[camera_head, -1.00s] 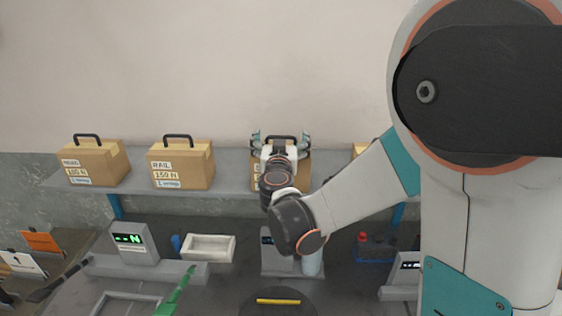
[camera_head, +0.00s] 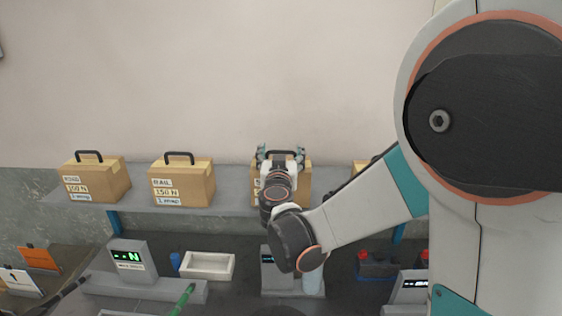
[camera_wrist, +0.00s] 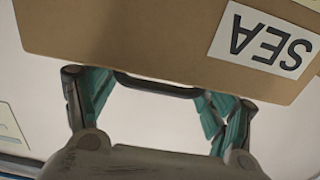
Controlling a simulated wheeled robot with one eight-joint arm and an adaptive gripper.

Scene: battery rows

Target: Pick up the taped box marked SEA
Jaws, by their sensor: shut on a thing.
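The cardboard box marked SEA (camera_wrist: 120,35) fills the top of the wrist view, with its white label upside down. Its black handle (camera_wrist: 155,88) lies between the two teal fingers of my gripper (camera_wrist: 152,92), which is shut on it. In the head view the box (camera_head: 299,188) is at shelf height, third from the left, partly hidden behind my gripper (camera_head: 281,158) and wrist. I cannot tell whether its base touches the shelf.
A box marked RAIL (camera_head: 190,186) and another labelled box (camera_head: 105,182) stand on the grey shelf (camera_head: 228,189) to the left. A partly hidden box (camera_head: 361,166) is to the right. Below are a green-lit display (camera_head: 130,258) and a white tray (camera_head: 208,266).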

